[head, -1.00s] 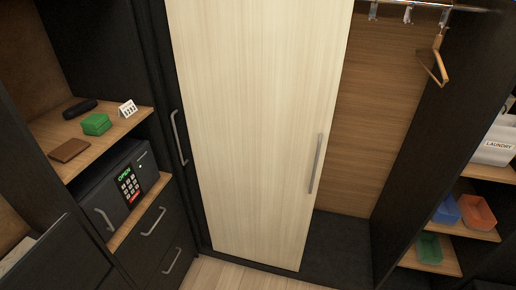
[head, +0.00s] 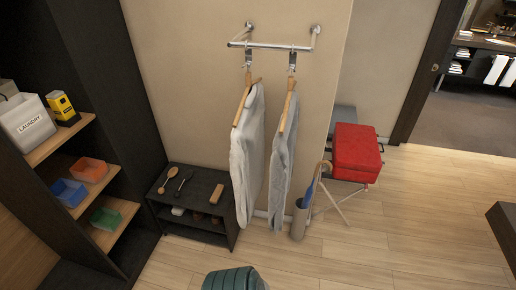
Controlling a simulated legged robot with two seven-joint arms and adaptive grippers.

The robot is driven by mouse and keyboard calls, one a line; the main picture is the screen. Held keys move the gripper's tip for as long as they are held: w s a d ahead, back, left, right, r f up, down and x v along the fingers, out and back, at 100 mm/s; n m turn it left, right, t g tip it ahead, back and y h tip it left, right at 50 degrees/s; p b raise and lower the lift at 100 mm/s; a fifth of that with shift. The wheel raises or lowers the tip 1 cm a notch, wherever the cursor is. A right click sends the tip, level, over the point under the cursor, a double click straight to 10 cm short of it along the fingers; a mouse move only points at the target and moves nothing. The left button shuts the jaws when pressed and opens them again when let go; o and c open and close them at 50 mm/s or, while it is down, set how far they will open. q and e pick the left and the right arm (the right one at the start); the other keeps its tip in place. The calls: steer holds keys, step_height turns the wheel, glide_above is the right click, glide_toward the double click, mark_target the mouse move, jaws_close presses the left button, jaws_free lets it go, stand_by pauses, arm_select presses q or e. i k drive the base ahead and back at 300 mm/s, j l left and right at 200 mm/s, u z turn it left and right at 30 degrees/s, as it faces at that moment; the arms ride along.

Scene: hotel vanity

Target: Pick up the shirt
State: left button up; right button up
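Two shirts hang side by side on wooden hangers from a metal wall rail (head: 270,45). The left shirt (head: 246,150) is whitish and its hanger (head: 242,102) hangs from a metal clip on the rail. The right shirt (head: 281,150) is light grey, and its hanger (head: 287,108) hangs the same way. Both shirts are seen partly edge-on and reach down beside the low black shelf. Neither of my grippers shows in the head view.
A low black shelf (head: 196,198) with brushes stands left of the shirts. An umbrella stand (head: 299,220) and a red suitcase on a folding rack (head: 357,150) stand right. A ribbed dark green object (head: 233,279) is cut off below. Open floor (head: 400,225) lies right.

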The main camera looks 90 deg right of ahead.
mark_target(247, 153)
steer(key=z, duration=1.65)
steer(key=l, duration=0.1)
